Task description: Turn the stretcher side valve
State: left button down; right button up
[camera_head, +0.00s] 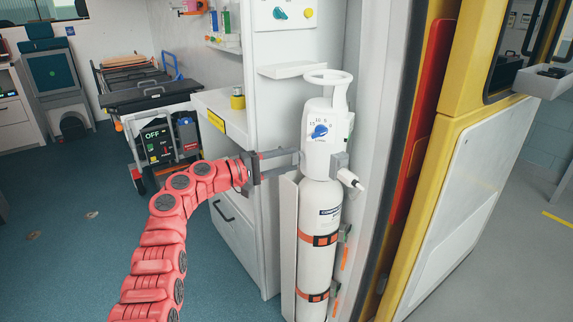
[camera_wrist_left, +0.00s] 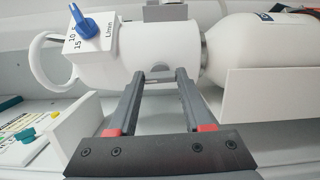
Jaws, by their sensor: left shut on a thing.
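A white gas cylinder (camera_head: 318,215) stands upright, with a white valve head (camera_head: 318,150) on top that carries a blue dial knob (camera_head: 320,131) and a loop handle. The valve head (camera_wrist_left: 160,45) and blue knob (camera_wrist_left: 82,20) also show in the left wrist view, lying sideways. My left gripper (camera_head: 300,157) reaches in from the left to the side of the valve head. In the wrist view its fingertips (camera_wrist_left: 160,76) close on a small grey side valve (camera_wrist_left: 160,75), largely hidden between them. My right gripper is not in view.
A white cabinet (camera_head: 245,210) stands close left of the cylinder. Orange straps (camera_head: 318,240) hold the cylinder. A stretcher (camera_head: 150,95) stands at the back left. A yellow and red door frame (camera_head: 425,130) stands to the right. The blue floor at left is mostly clear.

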pick_arm(q)
jog(key=shift+r+m, duration=0.25)
jog(key=shift+m, duration=0.05)
dwell(0.4)
jog(key=shift+c, duration=1.6)
grip_release()
jog(key=shift+d+f, duration=0.1)
jog(key=shift+w, duration=0.1)
jog(key=p+v, duration=0.2)
jog(key=v, duration=1.5)
jog(key=shift+s+p, duration=0.2)
jog(key=shift+p, duration=0.1)
